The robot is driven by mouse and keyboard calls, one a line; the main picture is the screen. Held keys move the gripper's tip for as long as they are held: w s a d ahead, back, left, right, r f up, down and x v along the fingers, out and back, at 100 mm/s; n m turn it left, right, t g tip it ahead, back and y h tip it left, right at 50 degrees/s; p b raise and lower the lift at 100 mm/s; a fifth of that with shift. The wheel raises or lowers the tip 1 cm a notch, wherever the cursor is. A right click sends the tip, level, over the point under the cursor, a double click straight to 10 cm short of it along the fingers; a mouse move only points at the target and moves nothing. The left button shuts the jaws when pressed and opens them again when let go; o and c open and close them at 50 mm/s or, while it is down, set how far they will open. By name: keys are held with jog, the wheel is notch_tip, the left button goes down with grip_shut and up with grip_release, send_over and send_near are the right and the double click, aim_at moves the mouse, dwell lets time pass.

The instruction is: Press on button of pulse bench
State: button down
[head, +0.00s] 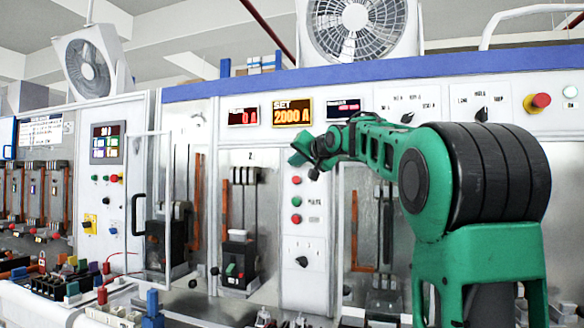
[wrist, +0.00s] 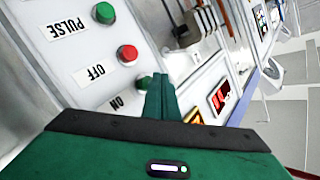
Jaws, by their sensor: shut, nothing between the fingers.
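The pulse bench panel shows upside down in the wrist view. Its ON label (wrist: 117,102) sits by a green button (wrist: 144,82), which is partly hidden behind my fingers. In the head view my gripper (head: 302,156) is above the button column on the white panel (head: 303,270).
The bench displays show 0 A (head: 243,116) and SET 2000 A (head: 292,112). A red emergency knob (head: 540,101) is at the right. Breakers (head: 236,262) stand in bays left of the button panel. A low table with loose parts (head: 150,310) lies in front.

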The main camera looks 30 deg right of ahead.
jog(key=s+a, duration=0.1)
jog(key=a, duration=0.1)
jog(key=s+a, duration=0.2)
dwell(0.6)
jog(key=shift+f, duration=0.15)
dwell(0.6)
